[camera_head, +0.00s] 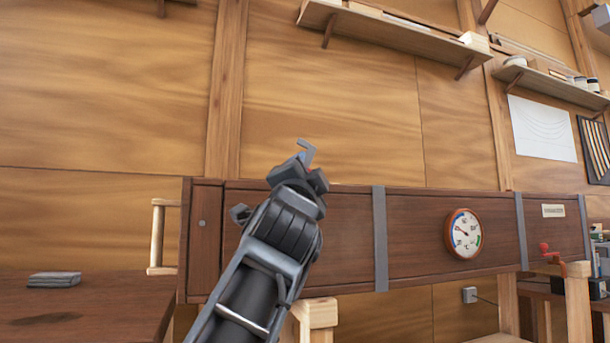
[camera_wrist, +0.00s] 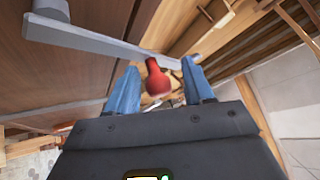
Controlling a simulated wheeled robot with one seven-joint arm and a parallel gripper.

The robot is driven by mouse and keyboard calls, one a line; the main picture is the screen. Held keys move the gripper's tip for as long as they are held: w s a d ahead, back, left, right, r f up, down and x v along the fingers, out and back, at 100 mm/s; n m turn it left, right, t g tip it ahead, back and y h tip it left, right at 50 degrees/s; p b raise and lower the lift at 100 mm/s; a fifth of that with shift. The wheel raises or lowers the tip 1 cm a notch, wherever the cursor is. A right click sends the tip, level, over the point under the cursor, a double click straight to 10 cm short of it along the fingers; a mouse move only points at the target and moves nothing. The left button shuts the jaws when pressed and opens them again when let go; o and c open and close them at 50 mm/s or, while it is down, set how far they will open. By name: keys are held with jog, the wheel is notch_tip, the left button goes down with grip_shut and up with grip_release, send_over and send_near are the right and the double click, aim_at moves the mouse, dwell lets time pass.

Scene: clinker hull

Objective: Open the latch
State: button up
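The latch shows in the wrist view as a long grey bar (camera_wrist: 100,42) with a round red knob (camera_wrist: 157,80) near its right end. My gripper (camera_wrist: 158,67) has its two blue fingers apart, one on each side of the knob. A small gap shows on both sides, so the fingers do not appear to grip it. In the head view my gripper (camera_head: 302,166) is at the top edge of the dark wooden box (camera_head: 345,240). A bent grey piece (camera_head: 307,149), apparently part of the latch, sticks up there. The knob is hidden behind my gripper in that view.
The box has grey straps (camera_head: 380,240) and a round dial (camera_head: 463,234) on its front. A wooden post (camera_head: 318,315) stands below my arm. A dark table (camera_head: 80,305) with a grey folded cloth (camera_head: 54,279) is at left. Shelves (camera_head: 395,28) hang above on the wall.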

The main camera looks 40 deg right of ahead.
jog(key=v, duration=0.7)
jog(key=shift+s+a+f, duration=0.2)
jog(key=shift+a+f, duration=0.05)
dwell(0.6)
